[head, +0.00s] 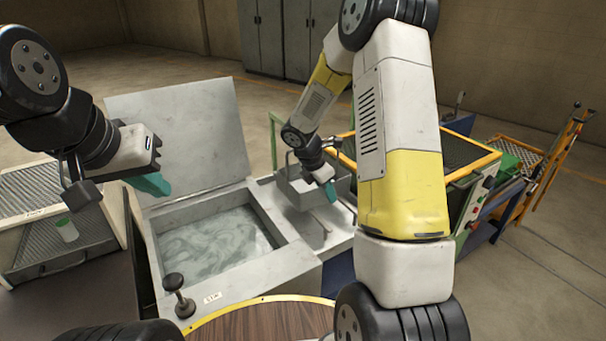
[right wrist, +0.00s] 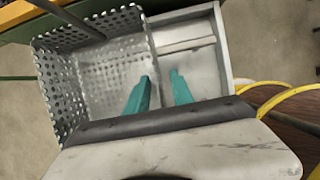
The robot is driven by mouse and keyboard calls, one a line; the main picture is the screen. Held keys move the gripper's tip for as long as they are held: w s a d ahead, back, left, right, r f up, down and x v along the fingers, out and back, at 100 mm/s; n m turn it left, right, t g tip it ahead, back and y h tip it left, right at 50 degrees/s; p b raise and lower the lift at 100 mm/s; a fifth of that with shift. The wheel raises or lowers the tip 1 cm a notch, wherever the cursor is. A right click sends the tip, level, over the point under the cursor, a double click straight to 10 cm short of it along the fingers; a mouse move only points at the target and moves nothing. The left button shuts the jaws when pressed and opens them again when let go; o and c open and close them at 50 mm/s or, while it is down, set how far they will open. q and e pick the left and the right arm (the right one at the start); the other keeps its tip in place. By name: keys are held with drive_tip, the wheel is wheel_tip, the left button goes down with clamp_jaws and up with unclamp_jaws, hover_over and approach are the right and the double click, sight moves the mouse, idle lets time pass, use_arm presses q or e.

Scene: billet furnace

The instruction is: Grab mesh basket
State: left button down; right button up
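The mesh basket, grey metal with perforated walls, stands at the right end of the wash tank in the head view (head: 294,184) and fills the upper left of the right wrist view (right wrist: 62,85). A dark rod crosses its upper left corner there. My right gripper (head: 331,190) is low at the basket's right side, pointing down. In the right wrist view its teal fingers (right wrist: 159,74) are apart, near the basket's right wall; whether they touch it I cannot tell. My left gripper (head: 150,184) hangs in front of the raised lid, its finger gap hidden.
The open tank (head: 290,262) holds cloudy liquid (head: 215,240), with its lid (head: 185,130) raised behind. A black knob (head: 175,283) stands at its front corner. A round wooden top (head: 270,322) is in front. A yellow-edged machine (head: 455,150) stands at right.

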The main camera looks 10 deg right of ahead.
clamp_jaws()
idle(1.3)
